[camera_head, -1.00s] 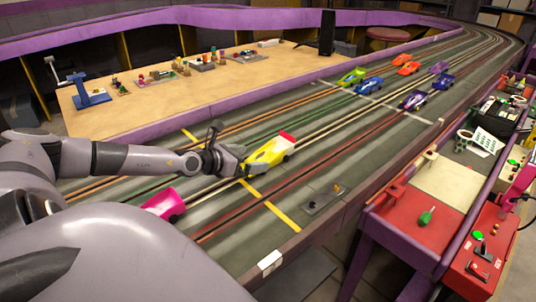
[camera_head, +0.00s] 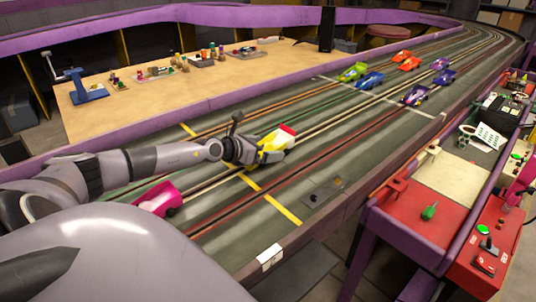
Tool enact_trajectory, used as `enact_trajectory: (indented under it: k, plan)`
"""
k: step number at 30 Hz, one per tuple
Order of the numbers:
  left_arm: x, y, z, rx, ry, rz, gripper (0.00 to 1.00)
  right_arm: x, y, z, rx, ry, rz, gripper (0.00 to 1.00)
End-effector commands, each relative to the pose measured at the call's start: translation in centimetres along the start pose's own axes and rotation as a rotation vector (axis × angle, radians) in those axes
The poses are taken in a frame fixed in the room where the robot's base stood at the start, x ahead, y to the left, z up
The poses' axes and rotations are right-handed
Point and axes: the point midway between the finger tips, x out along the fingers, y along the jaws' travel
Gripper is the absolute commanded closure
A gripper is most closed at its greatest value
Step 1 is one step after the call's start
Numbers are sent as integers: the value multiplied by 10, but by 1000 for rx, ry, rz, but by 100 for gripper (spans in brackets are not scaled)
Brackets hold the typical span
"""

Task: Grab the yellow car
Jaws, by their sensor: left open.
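The yellow car (camera_head: 274,143) with a red rear part is on the slot track, just past the yellow line. My left gripper (camera_head: 256,150) reaches in from the left and is at the near end of the car. The fingers are open and overlap the car's near end in the picture; whether they touch it I cannot tell. The gripper hides part of the car. My right gripper is not in view.
A pink car (camera_head: 158,198) stands on the track, partly behind my arm. Several other cars, among them a green one (camera_head: 353,72), stand farther up the track. A red control console (camera_head: 415,215) lines the right side. A wooden table (camera_head: 135,110) with small items is at left.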

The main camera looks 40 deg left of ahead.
Motion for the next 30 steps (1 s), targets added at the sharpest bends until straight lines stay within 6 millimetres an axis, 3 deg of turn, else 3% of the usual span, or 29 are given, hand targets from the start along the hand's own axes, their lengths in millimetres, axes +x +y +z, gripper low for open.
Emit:
enact_trajectory:
  k: [7, 8, 13, 23, 30]
  plan:
    - [1, 0, 0, 1, 2, 0, 0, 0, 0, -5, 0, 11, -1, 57]
    - [1, 0, 0, 1, 1, 0, 6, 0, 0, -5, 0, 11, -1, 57]
    - [1, 0, 0, 1, 1, 0, 60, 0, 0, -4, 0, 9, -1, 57]
    - [0, 0, 3, 0, -1, 1, 60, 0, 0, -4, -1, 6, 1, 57]
    - [-6, 0, 19, 3, -3, 1, 60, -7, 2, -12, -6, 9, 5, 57]
